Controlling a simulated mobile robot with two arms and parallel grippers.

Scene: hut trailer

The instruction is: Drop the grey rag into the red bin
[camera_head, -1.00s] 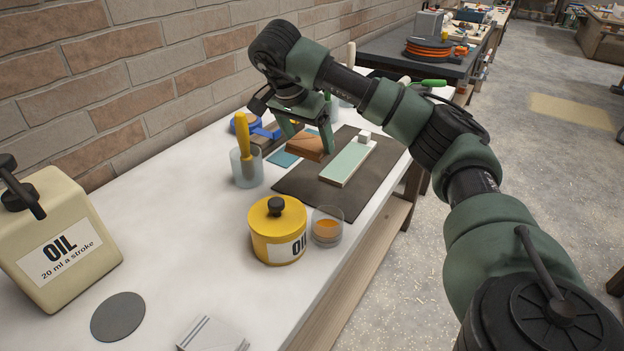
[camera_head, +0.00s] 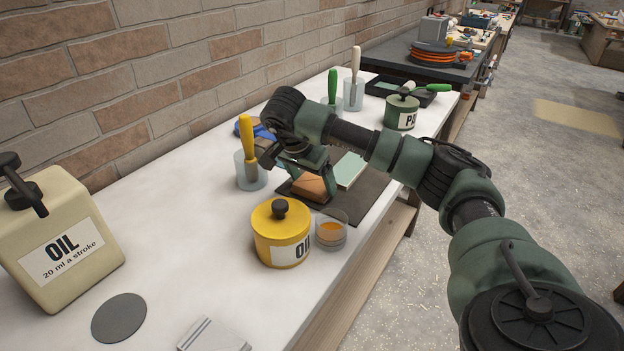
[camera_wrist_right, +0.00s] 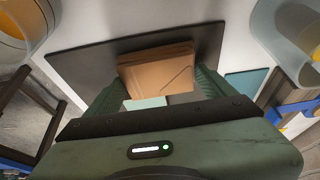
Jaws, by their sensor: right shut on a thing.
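My right gripper (camera_head: 301,178) is shut on a brown block (camera_head: 314,188), low over the near part of the dark mat (camera_head: 372,196). In the right wrist view the block (camera_wrist_right: 158,72) sits between the two green fingers (camera_wrist_right: 160,92). A pale folded piece with grey stripes (camera_head: 213,336), possibly a cloth, lies at the bottom edge of the head view, partly cut off; I cannot tell whether it is the grey rag. No red bin shows. My left gripper is out of view.
A yellow oil pot (camera_head: 281,233) and a clear cup with orange contents (camera_head: 331,231) stand close in front of the mat. A clear holder with a yellow-handled tool (camera_head: 249,170) stands left of the gripper. An oil can (camera_head: 57,240) is far left.

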